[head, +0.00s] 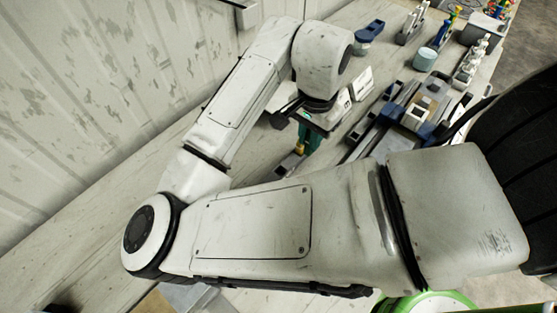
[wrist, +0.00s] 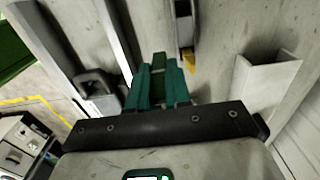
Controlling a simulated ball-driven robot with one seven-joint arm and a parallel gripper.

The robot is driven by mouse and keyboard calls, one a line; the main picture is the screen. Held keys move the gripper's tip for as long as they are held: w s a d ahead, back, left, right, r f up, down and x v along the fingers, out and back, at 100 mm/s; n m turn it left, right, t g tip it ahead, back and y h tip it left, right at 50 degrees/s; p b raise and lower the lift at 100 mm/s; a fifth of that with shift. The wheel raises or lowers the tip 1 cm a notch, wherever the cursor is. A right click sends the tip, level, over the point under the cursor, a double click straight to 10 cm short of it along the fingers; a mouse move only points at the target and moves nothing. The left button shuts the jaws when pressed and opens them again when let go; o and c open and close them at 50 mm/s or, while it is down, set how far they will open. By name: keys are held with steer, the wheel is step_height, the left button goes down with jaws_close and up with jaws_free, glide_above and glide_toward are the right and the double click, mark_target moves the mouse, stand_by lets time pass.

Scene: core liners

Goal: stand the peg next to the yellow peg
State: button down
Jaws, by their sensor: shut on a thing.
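My gripper (head: 308,138) hangs below my wrist at the middle of the head view, with teal fingers pointing down. A small yellow piece (head: 299,149) shows just left of the fingertips, at a dark narrow holder. It also shows in the wrist view (wrist: 188,62), right of the fingers and apart from them in the picture. I cannot tell for sure that it is the yellow peg.
Dark trays with blocks (head: 415,112) lie right of my gripper. Racks of white pegs (head: 470,62), a light-blue cup (head: 425,59) and a blue-topped item (head: 369,31) stand farther back. A white angled piece (wrist: 266,82) is at right in the wrist view. My forearm covers the front bench.

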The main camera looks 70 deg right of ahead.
steer(key=w+a+f, duration=0.1)
steer(key=f, duration=0.1)
steer(key=w+f, duration=0.2)
steer(key=w+a+f, duration=0.1)
steer(key=w+f, duration=0.1)
steer(key=shift+w+a, duration=0.15)
steer(key=shift+a, duration=0.15)
steer(key=shift+w+f+p, duration=0.2)
steer(key=shift+f+p, duration=0.15)
steer(key=shift+f, duration=1.5)
steer(key=shift+f, duration=0.2)
steer(key=c, duration=1.1)
jaws_free()
steer(key=shift+r, duration=0.1)
steer(key=shift+o, duration=0.2)
step_height(320, 180, up, 12)
steer(key=shift+r+b, duration=0.15)
steer(key=shift+b, duration=0.15)
